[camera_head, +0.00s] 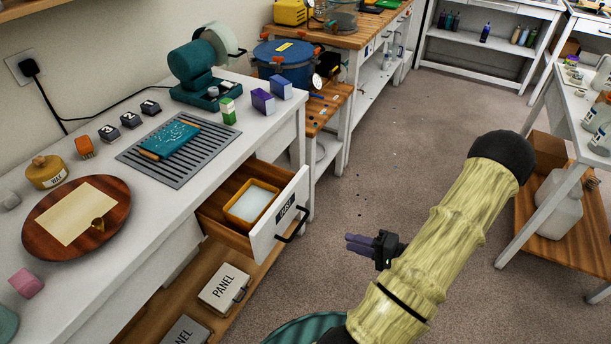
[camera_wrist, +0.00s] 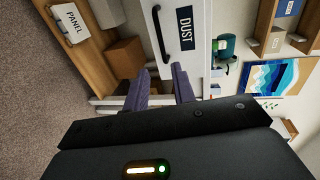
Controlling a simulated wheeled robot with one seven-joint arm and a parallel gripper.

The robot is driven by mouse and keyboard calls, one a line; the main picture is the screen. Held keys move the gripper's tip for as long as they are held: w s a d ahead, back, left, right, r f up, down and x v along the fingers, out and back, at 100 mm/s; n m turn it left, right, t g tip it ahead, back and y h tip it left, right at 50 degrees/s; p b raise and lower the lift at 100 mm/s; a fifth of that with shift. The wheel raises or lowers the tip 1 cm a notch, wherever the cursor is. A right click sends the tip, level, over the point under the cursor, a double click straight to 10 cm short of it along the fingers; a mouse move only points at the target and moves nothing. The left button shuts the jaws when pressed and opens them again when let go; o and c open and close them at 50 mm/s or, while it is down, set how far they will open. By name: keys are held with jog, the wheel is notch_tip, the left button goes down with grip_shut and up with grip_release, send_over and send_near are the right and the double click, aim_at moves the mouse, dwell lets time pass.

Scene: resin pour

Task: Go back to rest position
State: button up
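My gripper (camera_head: 359,244) is out over the floor, to the right of the pulled-out drawer and clear of it. In the wrist view, its two purple fingers (camera_wrist: 160,84) are apart with nothing between them. The open drawer (camera_head: 268,237), labelled DUST, holds an orange-rimmed tray (camera_head: 234,219) with pale contents. Its front (camera_wrist: 181,35) and black handle also show in the wrist view, beyond the fingertips. My arm, in a yellowish sleeve, reaches up and across the right middle of the head view.
The white bench (camera_head: 97,257) on the left carries a round wooden board (camera_head: 41,239), a grey grate (camera_head: 197,164) and a teal machine (camera_head: 195,74). Boxes labelled PANEL (camera_head: 227,290) sit on its lower shelf. A white table (camera_head: 556,110) stands at right.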

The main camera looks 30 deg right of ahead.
jog(key=w+a+r+n+g+h, duration=0.2)
jog(key=w+r+n+g+h, duration=0.15)
jog(key=w, duration=0.35)
jog(key=w+a+r+n+g+h, duration=0.25)
jog(key=w+n+h, duration=0.2)
jog(key=w, duration=0.25)
jog(key=s+a+r+n+g, duration=0.25)
jog(key=s+a+r, duration=0.2)
jog(key=a, duration=0.55)
jog(key=s+a+r+n+g, duration=0.25)
jog(key=s+a, duration=0.25)
jog(key=a, duration=0.4)
jog(key=w+p+v, duration=0.3)
jog(key=p+v, duration=1.2)
jog(key=shift+w+d+r+m, duration=0.35)
jog(key=shift+d+m, duration=0.05)
jog(key=shift+w, duration=0.1)
